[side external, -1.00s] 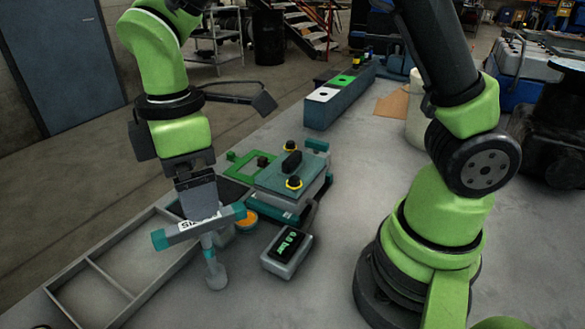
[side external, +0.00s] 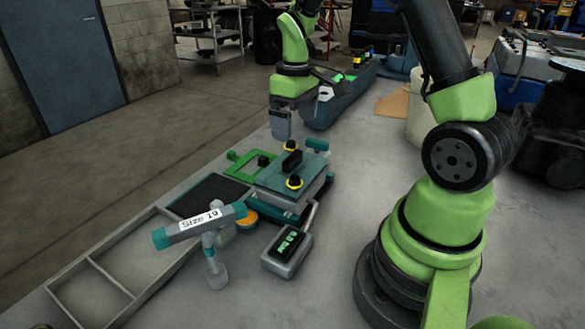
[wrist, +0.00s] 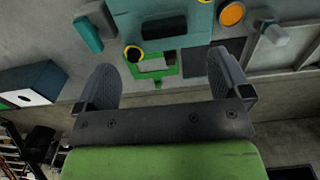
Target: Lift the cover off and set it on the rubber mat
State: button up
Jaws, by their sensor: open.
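The cover (side external: 311,168) is a teal plate with a black bar handle (side external: 291,161) and two black knobs with yellow rings. It sits on a grey block on the bench. In the wrist view the cover (wrist: 190,20) is at the top, partly cut off, with its handle (wrist: 165,29). The black rubber mat (side external: 205,194) lies flat and bare, left of the block; it also shows in the wrist view (wrist: 203,57). My gripper (side external: 281,138) is open and empty, above and behind the cover; its two fingers (wrist: 162,75) are spread wide in the wrist view.
A green frame (side external: 235,170) lies behind the mat. A gauge (side external: 287,252) lies in front of the block. A divided grey tray (side external: 140,253) is at left; a long box (side external: 330,110) is behind.

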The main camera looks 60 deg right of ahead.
aim_at(293, 156)
jog(key=f, duration=0.8)
jog(key=shift+w+a+f, duration=0.15)
jog(key=shift+a+f, duration=0.1)
jog(key=shift+f, duration=0.05)
jog(key=c, duration=1.2)
jog(key=shift+r, duration=6.1)
